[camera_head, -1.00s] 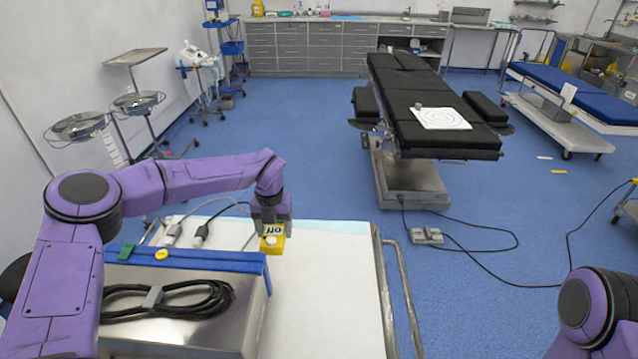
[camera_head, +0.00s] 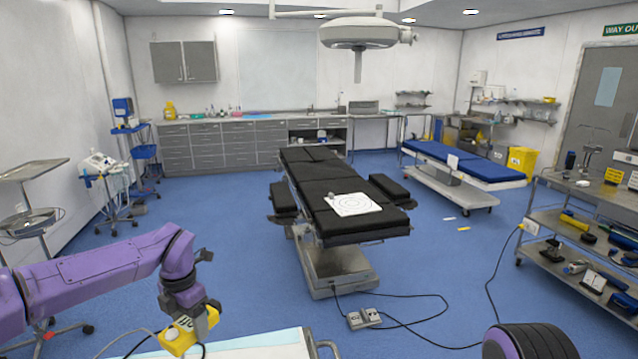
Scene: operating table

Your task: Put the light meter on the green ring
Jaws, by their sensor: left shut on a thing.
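My left gripper (camera_head: 194,314) is at the bottom left, pointing down, shut on a yellow box-shaped device with dark marks, which I take for the light meter (camera_head: 176,338). It is above or near the far edge of the white cart top; the exact gap cannot be told. A white sheet (camera_head: 366,206) with thin concentric rings lies on the black operating table. The rings are too faint here to tell which is green. A small grey object (camera_head: 331,197) stands at the sheet's far left corner. My right gripper is out of view.
The white cart top (camera_head: 265,346) is at the bottom edge. Blue floor lies between it and the operating table (camera_head: 350,226). A foot pedal (camera_head: 363,318) with cables is on the floor. A loaded shelf cart (camera_head: 590,215) stands at right, a blue bed (camera_head: 470,165) behind.

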